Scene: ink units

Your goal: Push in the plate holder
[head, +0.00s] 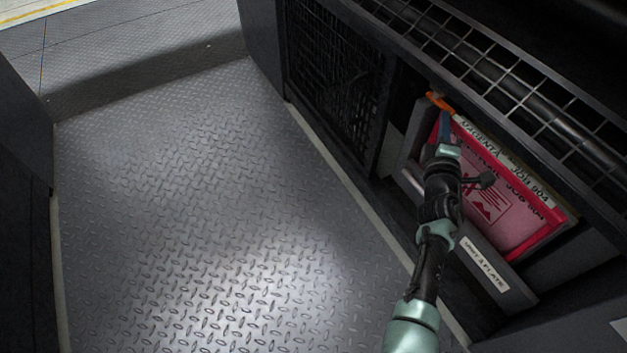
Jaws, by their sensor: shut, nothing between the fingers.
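The plate holder (492,266) is a grey drawer-like tray with a white label, at the right in the head view. It stands out from the dark machine front. A red and pink plate (515,222) sits in it, with a pale strip of lettering that reads MAGENTA and JOB 904. My gripper (444,127) is shut and empty, with its blue fingertips at the holder's upper left end, close to an orange part (440,102). I cannot tell whether the fingertips touch anything. My arm hides part of the holder's front and plate.
A wire mesh guard (520,85) runs above the holder. A dark grille panel (335,75) is to its left. The patterned metal floor (200,190) is clear in front of the machine. Another dark cabinet (25,200) stands at the left edge.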

